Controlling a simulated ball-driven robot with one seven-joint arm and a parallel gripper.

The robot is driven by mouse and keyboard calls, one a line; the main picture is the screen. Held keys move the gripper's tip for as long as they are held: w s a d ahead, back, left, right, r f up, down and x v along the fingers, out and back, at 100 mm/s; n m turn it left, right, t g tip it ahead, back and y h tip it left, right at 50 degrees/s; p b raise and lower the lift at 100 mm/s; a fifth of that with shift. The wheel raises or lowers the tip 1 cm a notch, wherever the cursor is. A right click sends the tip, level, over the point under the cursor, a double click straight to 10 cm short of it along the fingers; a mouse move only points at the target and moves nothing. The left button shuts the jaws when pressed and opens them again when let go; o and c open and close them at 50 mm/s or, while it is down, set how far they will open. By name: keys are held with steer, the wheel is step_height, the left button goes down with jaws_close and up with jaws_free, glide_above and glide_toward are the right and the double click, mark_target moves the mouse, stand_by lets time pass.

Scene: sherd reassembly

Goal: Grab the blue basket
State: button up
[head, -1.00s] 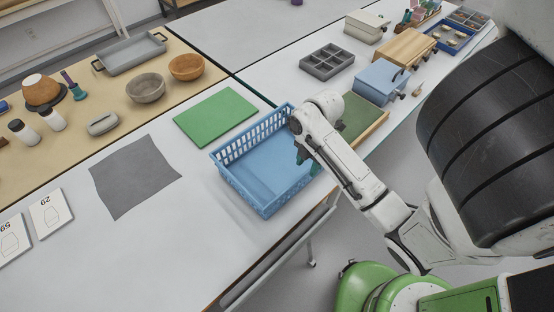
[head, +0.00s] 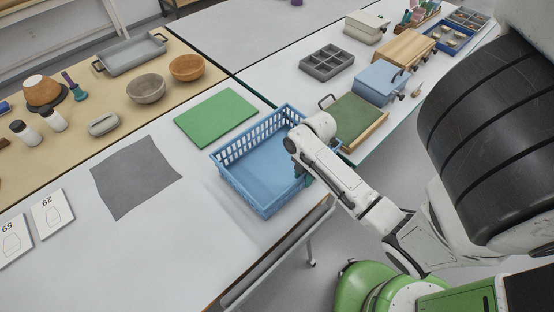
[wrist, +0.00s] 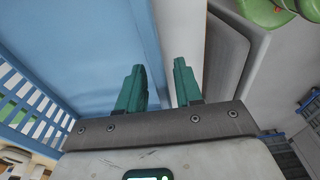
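The blue basket (head: 262,172) stands on the white table in the head view, with slatted sides and an open top. Its blue inside (wrist: 80,50) and slatted side fill the left of the wrist view. My gripper (wrist: 159,66) is open, with two teal fingers apart. In the wrist view the basket's near right wall runs between the fingers, with a gap visible, and I see no firm grip. In the head view my gripper (head: 306,176) is at the basket's right side, partly hidden by my arm.
A green mat (head: 216,117) lies behind the basket and a grey cloth (head: 135,176) to its left. A green-topped tray (head: 352,122) lies close on the right, with a blue box (head: 381,83) beyond it. The table's front edge is close to the basket.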

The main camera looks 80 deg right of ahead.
jaws_close()
stand_by(0.5)
